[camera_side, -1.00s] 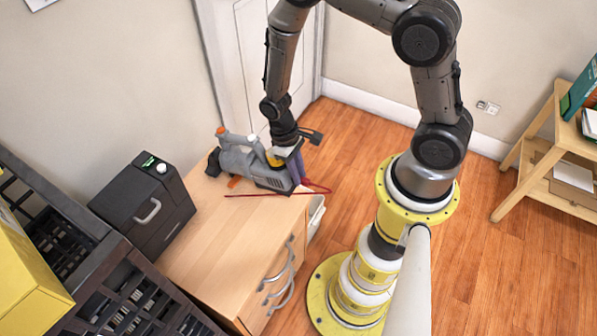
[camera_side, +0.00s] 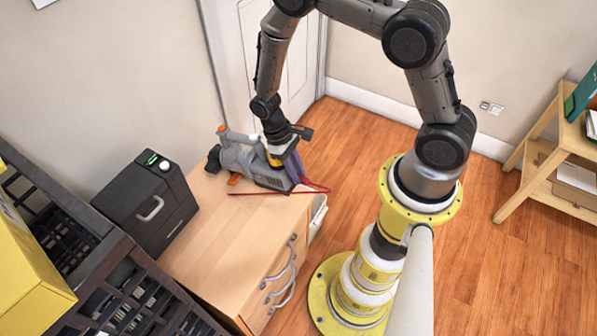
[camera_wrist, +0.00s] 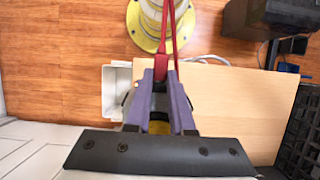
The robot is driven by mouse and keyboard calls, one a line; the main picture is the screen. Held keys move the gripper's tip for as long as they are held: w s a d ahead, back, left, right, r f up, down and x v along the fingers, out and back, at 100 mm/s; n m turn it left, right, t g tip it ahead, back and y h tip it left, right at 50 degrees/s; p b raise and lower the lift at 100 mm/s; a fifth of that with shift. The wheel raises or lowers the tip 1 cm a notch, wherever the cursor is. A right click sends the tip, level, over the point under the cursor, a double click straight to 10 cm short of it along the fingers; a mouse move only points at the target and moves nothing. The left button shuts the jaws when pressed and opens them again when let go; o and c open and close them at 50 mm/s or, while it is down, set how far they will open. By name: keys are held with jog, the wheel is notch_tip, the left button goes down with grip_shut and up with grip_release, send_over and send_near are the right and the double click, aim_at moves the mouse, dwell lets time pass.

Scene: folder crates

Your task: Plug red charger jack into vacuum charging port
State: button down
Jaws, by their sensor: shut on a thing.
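A grey handheld vacuum (camera_side: 240,155) with an orange tip lies on the wooden cabinet top in the side view. My gripper (camera_side: 296,178) is at the vacuum's right end, close to its body. I cannot tell whether they touch. In the wrist view, the purple fingers of my gripper (camera_wrist: 161,80) are shut on the red charger jack (camera_wrist: 160,72). Its red cable (camera_wrist: 171,25) runs up from the fingers, and in the side view the red cable (camera_side: 262,193) lies along the cabinet top. The charging port cannot be made out.
The wooden cabinet (camera_side: 215,235) has clear top in front of the vacuum. A black box (camera_side: 145,205) with a handle stands at its left. Dark crates (camera_side: 110,285) and a yellow box (camera_side: 25,270) are at the lower left. A white bin (camera_wrist: 116,92) stands beside the cabinet.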

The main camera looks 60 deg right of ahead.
dwell(0.4)
jog(key=c, duration=0.7)
grip_release()
jog(key=v, duration=1.4)
